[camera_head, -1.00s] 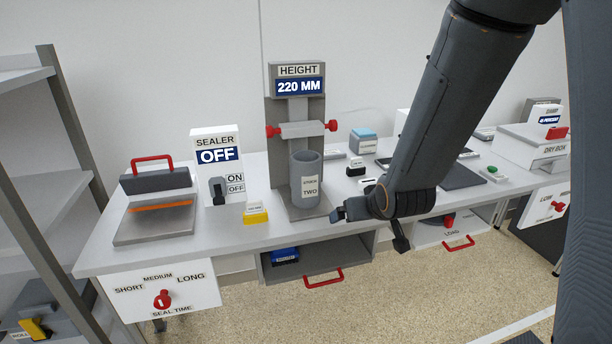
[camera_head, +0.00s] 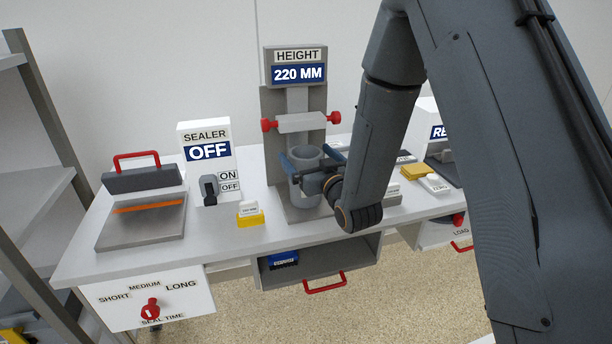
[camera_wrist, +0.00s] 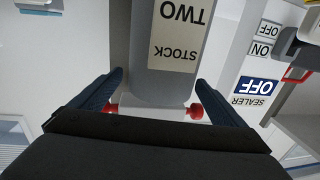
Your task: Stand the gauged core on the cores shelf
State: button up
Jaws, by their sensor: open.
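The gauged core is a grey hollow cylinder (camera_head: 306,160) standing upright on the base of the height gauge (camera_head: 294,100), whose display reads 220 MM. In the wrist view the core (camera_wrist: 178,50) shows a label, STOCK TWO, upside down. My gripper (camera_head: 303,172) is open, with one finger on each side of the core. In the wrist view the fingers (camera_wrist: 160,95) flank the core's sides; whether they touch it I cannot tell. My gripper and wrist hide part of the core in the head view. No shelf marked for cores can be made out.
The sealer (camera_head: 145,215), reading OFF, stands left on the bench (camera_head: 215,240). An open drawer bay with a red handle (camera_head: 325,283) is below. A grey shelf rack (camera_head: 50,105) stands far left.

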aim_at(300, 149)
jog(key=p+x, duration=0.1)
jog(key=x, duration=0.1)
jog(key=p+x, duration=0.1)
jog(key=x, duration=0.1)
jog(key=shift+w+a+f, duration=0.2)
jog(key=shift+w+f, duration=0.05)
jog(key=shift+w, duration=0.15)
jog(key=c, duration=2.1)
jog(key=shift+o, duration=0.2)
jog(key=shift+r, duration=0.1)
